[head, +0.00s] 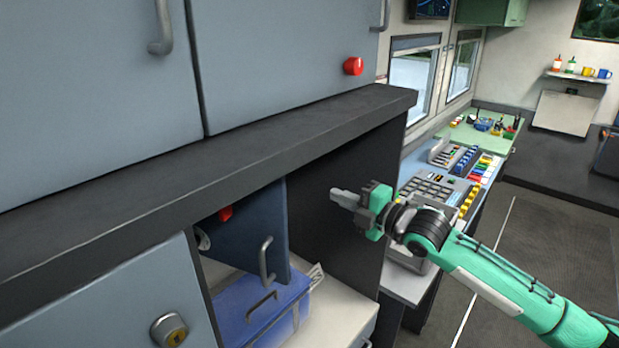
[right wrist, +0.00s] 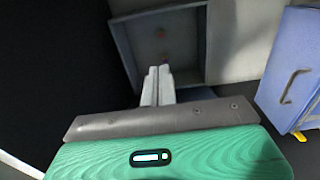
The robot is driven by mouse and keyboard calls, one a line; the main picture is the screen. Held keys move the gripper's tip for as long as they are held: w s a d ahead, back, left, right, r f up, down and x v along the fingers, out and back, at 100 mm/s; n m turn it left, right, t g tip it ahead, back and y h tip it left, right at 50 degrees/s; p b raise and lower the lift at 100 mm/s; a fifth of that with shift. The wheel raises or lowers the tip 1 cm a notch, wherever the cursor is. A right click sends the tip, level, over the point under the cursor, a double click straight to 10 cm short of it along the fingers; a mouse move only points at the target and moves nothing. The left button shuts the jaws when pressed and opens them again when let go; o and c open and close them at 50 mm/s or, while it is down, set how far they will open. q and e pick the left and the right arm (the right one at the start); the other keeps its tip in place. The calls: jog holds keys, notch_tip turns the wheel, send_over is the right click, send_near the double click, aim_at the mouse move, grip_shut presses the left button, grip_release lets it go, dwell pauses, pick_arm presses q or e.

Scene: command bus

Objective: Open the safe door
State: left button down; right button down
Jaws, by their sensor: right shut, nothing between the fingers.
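A dark blue door (head: 245,238), which looks like the safe door, is in the recess under the dark counter in the head view. It has an upright grey handle (head: 265,260) near its right edge and a red knob (head: 226,213). My left gripper is not in view.
A blue case (head: 262,308) with a handle sits under the door on a pale shelf. The dark counter edge (head: 300,125) overhangs the recess. A dark side panel (head: 335,235) stands behind my right gripper. A grey cabinet front (head: 110,305) with a brass lock closes the lower left.

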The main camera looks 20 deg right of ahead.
aim_at(250, 220)
jog(key=x, duration=0.9)
jog(key=shift+w+p, duration=0.2)
jog(key=shift+p, duration=0.25)
jog(key=shift+s+a, duration=1.55)
jog(key=shift+a, duration=1.05)
jog(key=shift+s+a, duration=1.55)
jog(key=shift+a, duration=1.05)
jog(key=shift+s+a, duration=1.5)
jog(key=shift+a, duration=1.1)
jog(key=w+d, duration=0.3)
jog(key=d, duration=0.2)
jog(key=shift+d, duration=0.15)
